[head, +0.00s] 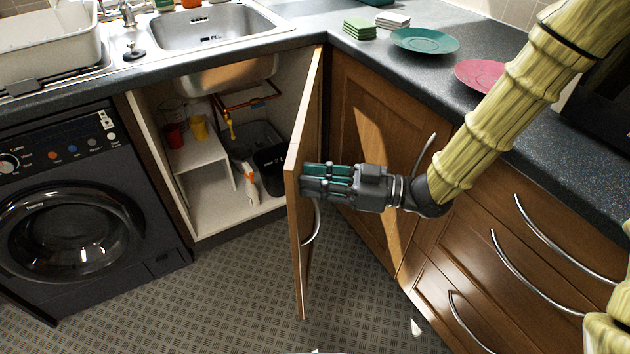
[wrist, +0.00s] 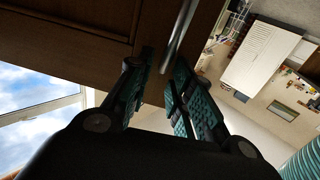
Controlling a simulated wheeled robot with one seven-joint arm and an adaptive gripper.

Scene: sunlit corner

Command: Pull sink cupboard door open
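The wooden sink cupboard door (head: 308,110) stands swung well out from its frame, seen nearly edge-on in the head view. Its curved metal handle (head: 317,222) is on the right-hand face, its upper part hidden behind my gripper (head: 312,178). My gripper is at that face by the free edge, just above the visible part of the handle. In the wrist view, the fingers (wrist: 156,82) are apart, with a narrow gap between them. The handle (wrist: 182,35) runs down toward the gap; I cannot tell whether a finger touches it.
The open cupboard (head: 215,190) shows a white shelf, a spray bottle (head: 250,185) and a dark bin. A washing machine (head: 80,200) stands on the left. Wooden drawers (head: 500,270) flank the right. The patterned floor (head: 235,290) before the cupboard is clear.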

